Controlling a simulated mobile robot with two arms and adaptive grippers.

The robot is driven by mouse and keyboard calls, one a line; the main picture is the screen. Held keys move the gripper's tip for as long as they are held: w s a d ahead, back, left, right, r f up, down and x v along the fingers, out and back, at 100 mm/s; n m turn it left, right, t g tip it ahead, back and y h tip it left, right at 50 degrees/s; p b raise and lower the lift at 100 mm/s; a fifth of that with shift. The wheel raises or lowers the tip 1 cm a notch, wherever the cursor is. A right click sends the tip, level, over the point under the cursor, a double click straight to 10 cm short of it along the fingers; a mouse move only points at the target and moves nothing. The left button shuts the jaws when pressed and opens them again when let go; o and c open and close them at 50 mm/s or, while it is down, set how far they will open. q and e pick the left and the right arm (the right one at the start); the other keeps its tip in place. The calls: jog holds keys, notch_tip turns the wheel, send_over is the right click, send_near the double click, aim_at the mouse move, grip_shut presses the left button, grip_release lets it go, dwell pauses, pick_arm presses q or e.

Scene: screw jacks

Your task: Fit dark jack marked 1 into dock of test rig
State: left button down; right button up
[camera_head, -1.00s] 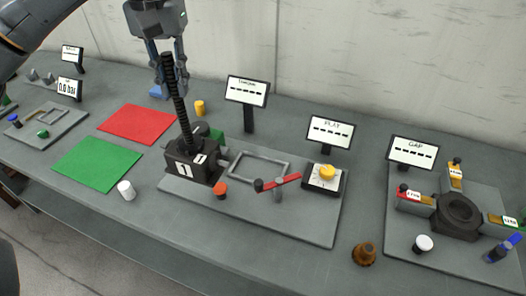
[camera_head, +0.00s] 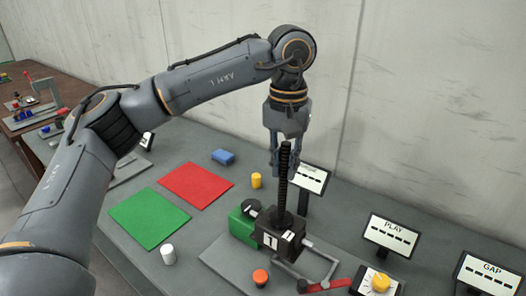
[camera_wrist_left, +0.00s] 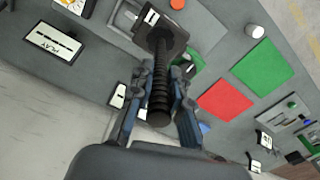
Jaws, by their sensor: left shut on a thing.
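The dark jack marked 1 (camera_head: 281,231) has a black boxy body, white labels and a tall threaded screw. My left gripper (camera_head: 285,160) is shut on its upper screw from above, and the jack looks upright. The wrist view shows the fingers (camera_wrist_left: 157,100) on both sides of the screw, with the jack body (camera_wrist_left: 158,32) beyond. The test rig (camera_head: 222,262) is a grey plate with a raised rectangular dock frame (camera_head: 322,274). The jack overlaps the dock's far left part in the head view; its underside is hidden, so I cannot tell whether it touches.
A green block (camera_head: 240,226) stands close to the jack's left. An orange-red button (camera_head: 260,277) and a red lever (camera_head: 333,284) are near the dock. The PLAY sign (camera_head: 392,235) stands behind the rig. Green (camera_head: 149,217) and red (camera_head: 196,184) mats lie clear at left.

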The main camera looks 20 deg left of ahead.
pick_arm(q)
jog(key=w+d+f+p, duration=0.2)
jog(key=d+f+p, duration=0.2)
jog(key=f, duration=0.5)
jog(key=shift+w+d+f, duration=0.15)
jog(key=shift+w+d, duration=0.1)
jog(key=shift+d, duration=0.95)
jog(key=c, duration=1.6)
grip_release()
jog(key=shift+f, duration=0.4)
jog(key=o, duration=0.3)
jog(key=shift+w, duration=0.15)
notch_tip(320, 180, up, 12)
jog(key=b, duration=0.3)
jog(key=shift+w+r, duration=0.15)
